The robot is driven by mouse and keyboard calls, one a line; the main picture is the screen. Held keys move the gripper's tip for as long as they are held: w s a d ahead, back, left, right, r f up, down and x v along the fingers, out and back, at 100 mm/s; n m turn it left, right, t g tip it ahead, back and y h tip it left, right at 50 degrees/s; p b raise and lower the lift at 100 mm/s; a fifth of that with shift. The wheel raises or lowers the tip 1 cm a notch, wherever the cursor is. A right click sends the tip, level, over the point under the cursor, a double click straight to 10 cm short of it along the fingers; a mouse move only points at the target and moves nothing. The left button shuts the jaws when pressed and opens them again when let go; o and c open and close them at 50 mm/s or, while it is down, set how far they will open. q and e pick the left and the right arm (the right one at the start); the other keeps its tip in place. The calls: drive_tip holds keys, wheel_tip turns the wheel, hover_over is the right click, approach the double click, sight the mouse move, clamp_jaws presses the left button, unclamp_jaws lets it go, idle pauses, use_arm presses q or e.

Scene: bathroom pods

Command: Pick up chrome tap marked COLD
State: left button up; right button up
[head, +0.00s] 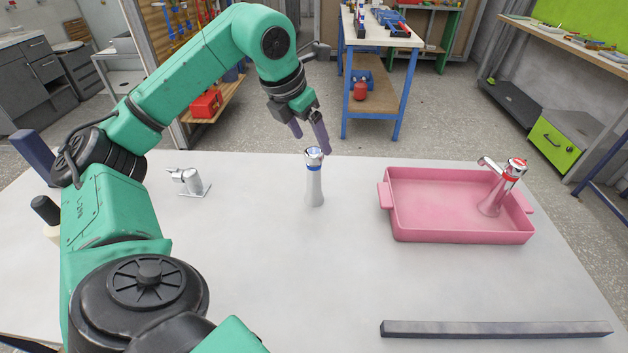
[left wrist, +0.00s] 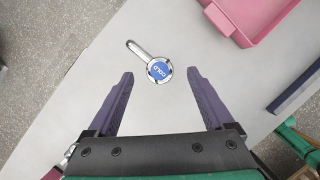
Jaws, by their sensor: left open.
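The chrome tap marked COLD (head: 314,182) stands upright on the table, left of the pink tray. The left wrist view shows its blue top marked COLD (left wrist: 159,71) and its spout pointing up and left. My left gripper (head: 310,140) is open and empty, just above and behind the tap in the head view. In the left wrist view its two fingers (left wrist: 164,100) are spread wide, with the tap's top just beyond the tips and roughly midway between them. My right gripper is not in view.
A pink tray (head: 398,232) holds a chrome tap with a red top (head: 500,190). A long grey bar (head: 495,329) lies near the front right. The table between tap and bar is clear.

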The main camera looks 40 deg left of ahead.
sight(316, 149)
use_arm(q)
drive_tip(key=x, duration=0.5)
drive_tip(key=shift+a+f, duration=0.15)
drive_tip(key=shift+f, duration=0.05)
clamp_jaws()
drive_tip(key=shift+r, duration=0.1)
drive_tip(key=shift+w+r, duration=0.1)
